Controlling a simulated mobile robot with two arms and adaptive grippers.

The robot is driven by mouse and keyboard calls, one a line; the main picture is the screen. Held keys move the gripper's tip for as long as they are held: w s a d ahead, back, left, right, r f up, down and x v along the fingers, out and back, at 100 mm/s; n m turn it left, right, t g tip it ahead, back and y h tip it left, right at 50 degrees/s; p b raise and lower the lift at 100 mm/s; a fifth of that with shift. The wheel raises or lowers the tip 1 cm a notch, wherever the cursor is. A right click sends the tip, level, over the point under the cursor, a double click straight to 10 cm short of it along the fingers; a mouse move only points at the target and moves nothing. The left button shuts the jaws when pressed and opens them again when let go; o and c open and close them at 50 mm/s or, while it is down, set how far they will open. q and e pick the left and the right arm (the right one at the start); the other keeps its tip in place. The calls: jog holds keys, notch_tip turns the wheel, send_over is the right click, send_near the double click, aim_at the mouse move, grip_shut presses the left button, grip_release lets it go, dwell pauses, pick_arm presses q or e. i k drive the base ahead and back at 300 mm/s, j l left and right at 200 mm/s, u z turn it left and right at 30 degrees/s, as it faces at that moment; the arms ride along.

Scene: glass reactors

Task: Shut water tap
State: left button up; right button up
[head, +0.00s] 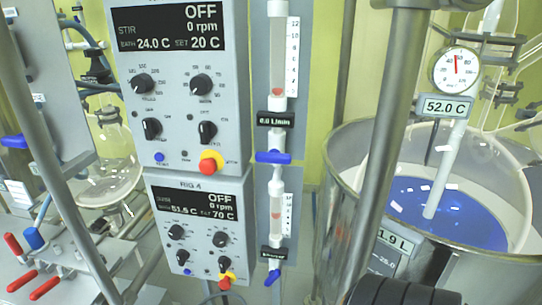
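Two flow meters stand one above the other on a grey panel in the head view. The upper flow meter (277,60) has a readout that looks like 0.0 L/min, and its blue tap handle (273,157) lies level, across the vertical pipe. Which one the task calls the water tap, I cannot tell. Neither gripper's fingers show; nothing touches either handle.
Left of the taps are an upper control box (180,110) and a lower control box (203,230). A metal post (393,120) stands before a steel vessel (355,190) with blue liquid (440,205), its display reading 52.0 C. A black ribbed part (400,292) fills the bottom right.

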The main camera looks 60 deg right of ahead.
aim_at(273, 274)
jog(key=l+z, duration=0.1)
jog(key=z, duration=1.5)
jog(key=k+j+u, duration=0.1)
jog(key=j+u, duration=0.4)
jog(key=j, duration=0.45)
